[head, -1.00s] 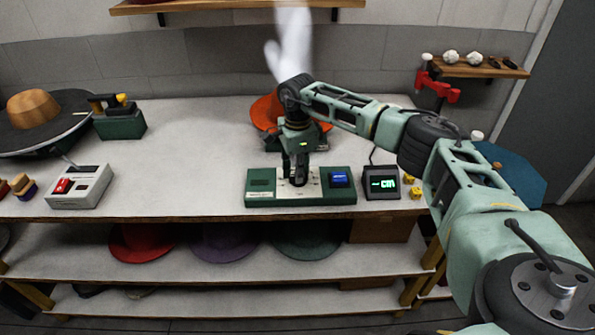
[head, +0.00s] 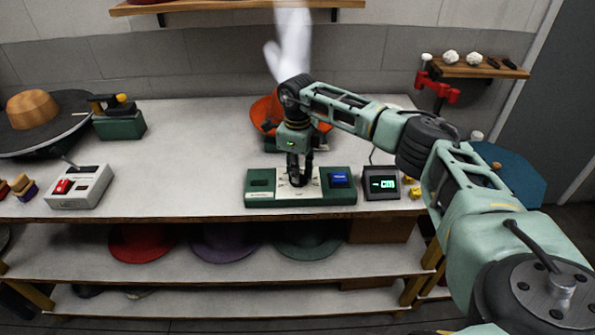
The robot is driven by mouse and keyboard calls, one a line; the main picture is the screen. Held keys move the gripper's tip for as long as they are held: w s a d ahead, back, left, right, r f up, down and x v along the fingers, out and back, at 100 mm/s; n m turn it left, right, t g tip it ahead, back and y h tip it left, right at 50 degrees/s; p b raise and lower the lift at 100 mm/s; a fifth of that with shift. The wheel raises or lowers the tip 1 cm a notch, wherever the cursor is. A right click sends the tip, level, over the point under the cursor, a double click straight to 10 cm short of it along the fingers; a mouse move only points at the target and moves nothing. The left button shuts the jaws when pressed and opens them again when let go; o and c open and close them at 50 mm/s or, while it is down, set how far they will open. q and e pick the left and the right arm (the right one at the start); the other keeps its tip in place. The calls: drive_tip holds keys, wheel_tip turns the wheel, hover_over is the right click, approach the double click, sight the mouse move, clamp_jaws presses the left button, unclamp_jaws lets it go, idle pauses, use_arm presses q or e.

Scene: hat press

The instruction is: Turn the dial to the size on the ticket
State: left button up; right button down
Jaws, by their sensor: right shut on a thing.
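The green control box (head: 262,197) stands near the front edge of the table, with a pale dial plate (head: 312,190) in its middle and a blue button (head: 339,177) on its right. My right gripper (head: 299,180) points down over the plate and is shut on the dial knob, which its fingers mostly hide. The dial's marks are too small to read. A small dark display (head: 382,184) right of the box shows green characters that look like "cm". I cannot make out a ticket. My left gripper is not in view.
An orange hat (head: 263,110) sits behind my right arm, under white steam. A grey box with a red switch (head: 64,186) and a green block with an iron (head: 120,124) stand at left. Small yellow cubes (head: 415,192) lie right of the display. The table's middle left is clear.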

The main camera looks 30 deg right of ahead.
drive_tip(key=m, duration=0.4)
drive_tip(key=shift+w+r+m, duration=0.1)
drive_tip(key=shift+r+m, duration=0.05)
drive_tip(key=shift+m, duration=0.15)
idle(0.5)
drive_tip(key=c, duration=1.7)
unclamp_jaws()
wheel_tip(320, 180, up, 12)
drive_tip(key=shift+f, duration=0.1)
